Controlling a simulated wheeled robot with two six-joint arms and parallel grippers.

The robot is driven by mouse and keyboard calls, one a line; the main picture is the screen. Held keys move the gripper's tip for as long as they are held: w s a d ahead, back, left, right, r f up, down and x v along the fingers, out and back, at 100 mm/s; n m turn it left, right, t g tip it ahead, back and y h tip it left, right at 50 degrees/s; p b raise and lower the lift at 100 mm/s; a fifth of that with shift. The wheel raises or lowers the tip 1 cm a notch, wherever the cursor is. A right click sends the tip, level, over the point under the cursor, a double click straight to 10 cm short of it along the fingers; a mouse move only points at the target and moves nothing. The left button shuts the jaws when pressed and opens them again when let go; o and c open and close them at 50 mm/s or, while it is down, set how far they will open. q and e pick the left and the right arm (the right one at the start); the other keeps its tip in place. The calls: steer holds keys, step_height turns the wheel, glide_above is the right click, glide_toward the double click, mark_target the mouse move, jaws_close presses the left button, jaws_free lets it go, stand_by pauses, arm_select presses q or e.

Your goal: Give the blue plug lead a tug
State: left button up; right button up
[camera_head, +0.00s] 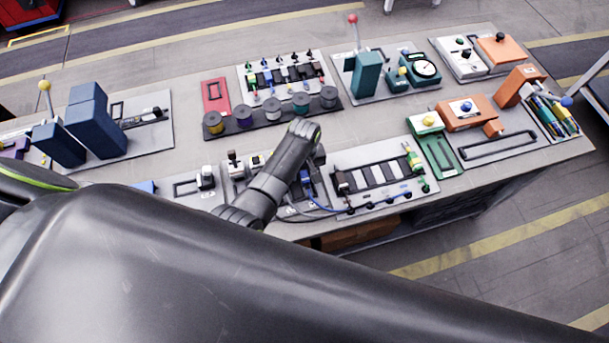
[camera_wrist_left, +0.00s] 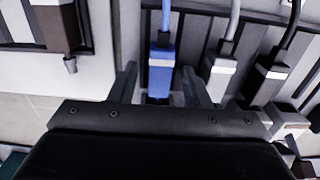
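The blue plug (camera_wrist_left: 161,68) of the blue lead (camera_wrist_left: 166,14) stands upright in the left wrist view, its cable running out at the top edge. My left gripper (camera_wrist_left: 159,75) is open. One finger is on each side of the blue plug, with a visible gap on both sides. The plug's lower end is partly hidden by the gripper body. In the head view a blue part (camera_head: 305,178) shows beside my left arm, and the blue cable (camera_head: 372,205) runs right along the panel's front. The gripper's fingers are hidden there. My right gripper is not in view.
A grey-white plug (camera_wrist_left: 220,76) and a black plug (camera_wrist_left: 267,78) stand close to the right of the blue one. A dark block (camera_wrist_left: 55,25) is at upper left. In the head view several spools (camera_head: 301,104) and a striped panel (camera_head: 378,176) are near my arm.

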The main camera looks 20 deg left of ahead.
arm_select(q)
jaws_close()
steer(key=shift+s+d+f, duration=0.1)
steer(key=shift+s, duration=0.1)
stand_by(0.4)
stand_by(0.3)
stand_by(0.4)
steer(key=shift+o, duration=0.2)
jaws_free()
steer(key=shift+w, duration=0.15)
